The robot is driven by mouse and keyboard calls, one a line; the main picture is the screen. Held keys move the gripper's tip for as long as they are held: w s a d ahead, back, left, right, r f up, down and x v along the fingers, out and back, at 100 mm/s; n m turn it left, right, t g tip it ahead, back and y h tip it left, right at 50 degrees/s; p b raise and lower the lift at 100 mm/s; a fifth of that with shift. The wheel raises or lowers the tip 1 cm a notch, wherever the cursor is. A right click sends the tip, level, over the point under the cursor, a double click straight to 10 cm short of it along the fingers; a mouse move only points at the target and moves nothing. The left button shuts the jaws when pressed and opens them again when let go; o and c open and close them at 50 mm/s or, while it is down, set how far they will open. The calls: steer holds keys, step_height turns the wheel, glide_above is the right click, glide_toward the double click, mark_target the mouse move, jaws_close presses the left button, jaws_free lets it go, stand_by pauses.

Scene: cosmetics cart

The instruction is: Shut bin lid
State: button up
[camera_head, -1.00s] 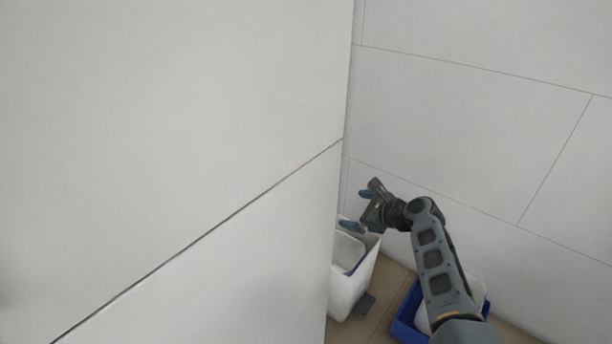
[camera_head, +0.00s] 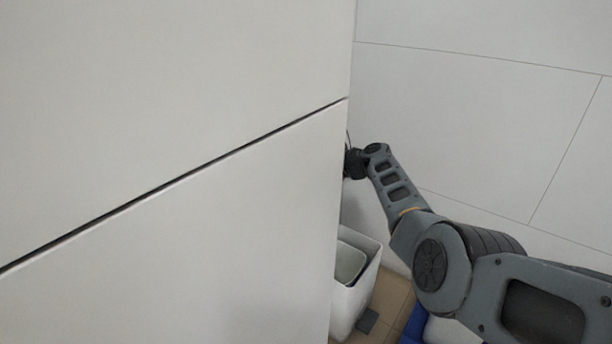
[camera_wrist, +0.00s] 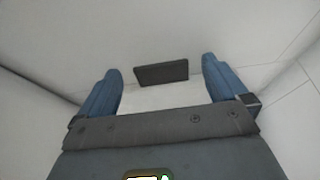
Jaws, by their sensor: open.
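The white bin (camera_head: 347,303) stands on the floor, partly hidden by the large white panel. Its top is open and the inner bucket (camera_head: 349,263) shows. I cannot clearly make out the lid; a pale surface rises behind the bin. My gripper's wrist end (camera_head: 356,162) is above and behind the bin opening, and its fingers are hidden by the panel's edge. In the wrist view my gripper (camera_wrist: 160,70) is open, its two blue fingers wide apart. A dark rectangular piece (camera_wrist: 161,73) shows between them, beyond a pale surface; nothing is held.
The large white panel (camera_head: 180,220) fills the left of the head view and blocks sight past its edge. A blue container (camera_head: 414,325) sits on the brown tiled floor (camera_head: 392,298) to the right, partly behind my arm. White walls (camera_head: 480,110) close off the back.

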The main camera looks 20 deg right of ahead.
steer(key=shift+w+a+f+b, duration=0.25)
steer(key=shift+w+a+b, duration=0.1)
steer(key=shift+w, duration=0.15)
steer(key=c, duration=1.5)
steer(key=shift+s, duration=0.15)
